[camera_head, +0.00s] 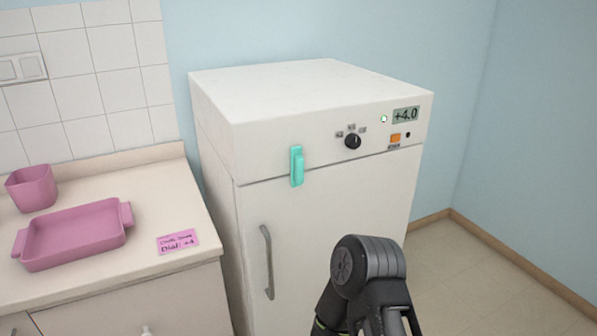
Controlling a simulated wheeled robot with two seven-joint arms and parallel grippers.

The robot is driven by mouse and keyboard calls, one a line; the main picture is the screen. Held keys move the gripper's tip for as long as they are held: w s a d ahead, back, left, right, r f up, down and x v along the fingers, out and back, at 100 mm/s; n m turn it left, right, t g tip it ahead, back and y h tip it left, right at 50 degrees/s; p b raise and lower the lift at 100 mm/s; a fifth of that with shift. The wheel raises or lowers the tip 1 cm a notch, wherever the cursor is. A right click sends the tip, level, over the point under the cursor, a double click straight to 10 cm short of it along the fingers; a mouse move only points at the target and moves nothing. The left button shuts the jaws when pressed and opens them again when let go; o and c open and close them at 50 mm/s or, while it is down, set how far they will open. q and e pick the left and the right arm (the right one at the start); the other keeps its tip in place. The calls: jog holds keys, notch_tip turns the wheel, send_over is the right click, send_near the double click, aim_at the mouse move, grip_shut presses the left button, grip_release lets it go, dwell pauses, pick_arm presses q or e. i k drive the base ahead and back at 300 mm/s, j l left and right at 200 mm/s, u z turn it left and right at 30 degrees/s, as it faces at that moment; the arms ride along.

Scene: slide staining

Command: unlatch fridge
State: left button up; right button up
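The white fridge (325,230) stands against the blue wall with its door closed. A teal latch (297,166) sits upright at the top left of the door, across the seam between door and upper panel. A grey vertical handle (267,262) is on the door's left side below the latch. One of my dark arms comes in from the bottom, right of the handle and in front of the door. It is well below and to the right of the latch. Its fingertips are not visible, and my other arm is out of view.
The fridge panel has a black dial (352,141), an orange button (396,138) and a display (405,115) reading +4.0. On the counter (110,273) at left are a pink tray (72,235), a pink cup (32,188) and a pink note (178,242). The floor at right is clear.

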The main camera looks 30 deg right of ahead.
aim_at(297, 159)
jog(key=l+u, duration=0.1)
jog(key=l, duration=0.55)
jog(key=l+u, duration=0.15)
jog(key=l, duration=0.5)
jog(key=l+u, duration=0.1)
jog(key=l, duration=0.55)
jog(key=l+u, duration=0.15)
jog(key=l, duration=0.5)
jog(key=k+l+u, duration=0.1)
jog(key=l, duration=0.5)
jog(key=k+l+u, duration=0.1)
jog(key=l, duration=0.55)
